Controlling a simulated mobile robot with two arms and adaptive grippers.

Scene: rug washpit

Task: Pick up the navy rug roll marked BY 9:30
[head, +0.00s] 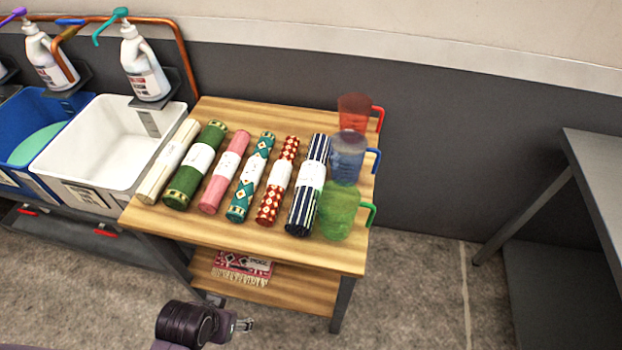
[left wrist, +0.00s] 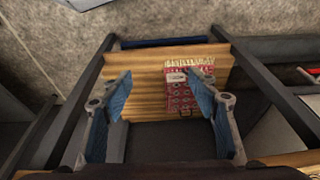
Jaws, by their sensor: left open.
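The navy rug roll (head: 306,210) has white stripes and a white paper band. It lies on the wooden top of the table in the head view, the rightmost in a row of rolls. The writing on its band is too small to read. My left gripper (head: 244,325) is low in front of the table, well apart from the roll. In the left wrist view it (left wrist: 158,78) is open and empty, facing the lower shelf (left wrist: 146,105). The navy roll is not seen in that view. My right gripper is not in view.
Red-patterned (head: 277,182), teal (head: 250,177), pink (head: 225,173), green (head: 194,167) and cream (head: 168,162) rolls lie left of it. Clear red (head: 354,112), blue (head: 347,157) and green (head: 339,210) jugs stand close on its right. A folded fringed rug (head: 242,268) lies on the lower shelf.

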